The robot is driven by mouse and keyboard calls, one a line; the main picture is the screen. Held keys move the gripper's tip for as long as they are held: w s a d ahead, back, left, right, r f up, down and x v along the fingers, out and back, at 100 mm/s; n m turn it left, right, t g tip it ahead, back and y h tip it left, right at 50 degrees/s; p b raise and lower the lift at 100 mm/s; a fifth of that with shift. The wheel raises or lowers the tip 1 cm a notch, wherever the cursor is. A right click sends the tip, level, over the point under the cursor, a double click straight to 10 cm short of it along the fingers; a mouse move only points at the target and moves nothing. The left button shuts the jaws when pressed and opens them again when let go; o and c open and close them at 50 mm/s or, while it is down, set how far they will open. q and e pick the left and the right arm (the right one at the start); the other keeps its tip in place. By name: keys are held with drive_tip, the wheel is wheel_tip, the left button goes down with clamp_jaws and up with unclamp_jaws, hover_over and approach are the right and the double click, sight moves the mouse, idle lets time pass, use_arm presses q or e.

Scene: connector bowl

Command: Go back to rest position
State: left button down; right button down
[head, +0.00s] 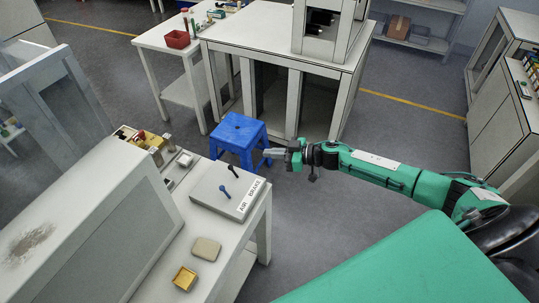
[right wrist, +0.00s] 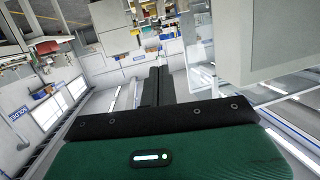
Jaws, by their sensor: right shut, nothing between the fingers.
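My right gripper (head: 268,153) is at the end of the green right arm, which comes in from the right in the head view. It is in the air in front of the blue stool, to the right of the near table. Its fingers are shut with nothing between them. In the right wrist view the dark fingers (right wrist: 157,86) are together, pointing away from the green wrist housing. My left gripper is not in the head view.
A blue stool (head: 238,134) stands behind. A white cabinet (head: 285,45) is at the back.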

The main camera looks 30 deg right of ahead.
idle(0.4)
drive_tip(key=s+d+f+m+t+h+b, duration=0.1)
drive_tip(key=s+d+f+m+h, duration=0.15)
drive_tip(key=f, duration=0.85)
drive_tip(key=s+d+f+m+t+h, duration=0.15)
drive_tip(key=f+h, duration=0.25)
drive_tip(key=f, duration=0.7)
drive_tip(key=s+d+f+m+g+h, duration=0.2)
drive_tip(key=s+f+g+h, duration=0.1)
drive_tip(key=s+f, duration=1)
drive_tip(key=s+a+f+g, duration=0.3)
drive_tip(key=s+f, duration=0.3)
drive_tip(key=s, duration=0.6)
drive_tip(key=s+a+f+g+h+b, duration=0.1)
drive_tip(key=s+a+f+g, duration=0.1)
drive_tip(key=s+f, duration=0.5)
drive_tip(key=s+a+f+m+g+h, duration=0.1)
drive_tip(key=s+a+f+g, duration=0.2)
drive_tip(key=s, duration=1.5)
wheel_tip(320, 180, down, 4)
drive_tip(key=shift+s+a+f+g+b, duration=0.2)
drive_tip(key=shift+a+g+b, duration=0.2)
drive_tip(key=shift+a, duration=0.35)
